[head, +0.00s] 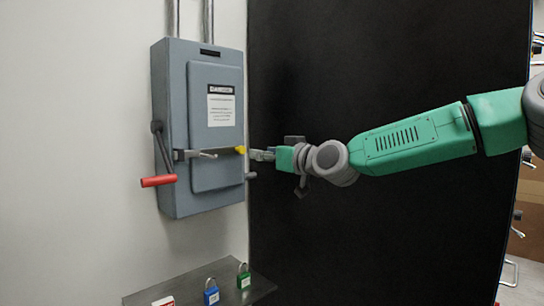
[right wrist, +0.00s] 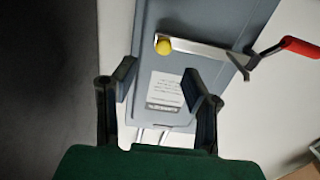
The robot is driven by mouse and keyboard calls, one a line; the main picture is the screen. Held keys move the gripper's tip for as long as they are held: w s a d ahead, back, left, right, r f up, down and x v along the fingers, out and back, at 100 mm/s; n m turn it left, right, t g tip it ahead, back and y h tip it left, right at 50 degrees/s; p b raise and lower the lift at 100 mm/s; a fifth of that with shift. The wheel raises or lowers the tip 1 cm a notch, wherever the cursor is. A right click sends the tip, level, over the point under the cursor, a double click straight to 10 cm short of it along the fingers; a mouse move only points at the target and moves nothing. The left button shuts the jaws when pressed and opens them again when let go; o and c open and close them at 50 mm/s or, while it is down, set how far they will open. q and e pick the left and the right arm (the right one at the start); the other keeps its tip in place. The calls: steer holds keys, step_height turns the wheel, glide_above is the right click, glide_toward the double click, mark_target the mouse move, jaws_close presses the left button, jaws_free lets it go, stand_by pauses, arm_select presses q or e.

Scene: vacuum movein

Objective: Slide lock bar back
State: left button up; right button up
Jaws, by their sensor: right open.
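The lock bar (head: 222,152) is a thin metal bar lying across the front of a grey electrical box (head: 179,100), with a yellow knob (head: 240,149) at its right end. In the right wrist view the bar (right wrist: 205,49) runs from the yellow knob (right wrist: 163,46) toward the red-handled lever. My right gripper (head: 260,155) is just right of the knob, at the box's right edge. In the right wrist view its fingers (right wrist: 162,84) are spread and empty, with the knob beyond them. Whether a fingertip touches the knob cannot be told. My left gripper is not in view.
A lever with a red handle (head: 158,181) hangs at the box's left side. Below, a dark shelf (head: 240,284) holds a blue padlock (head: 212,294), a green padlock (head: 244,278) and a red-and-white item (head: 163,302). A black panel (head: 390,80) stands behind my right arm.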

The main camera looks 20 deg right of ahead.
steer(key=shift+v, duration=1.6)
steer(key=shift+w+d+f, duration=0.1)
steer(key=shift+d, duration=0.1)
steer(key=shift+a, duration=0.1)
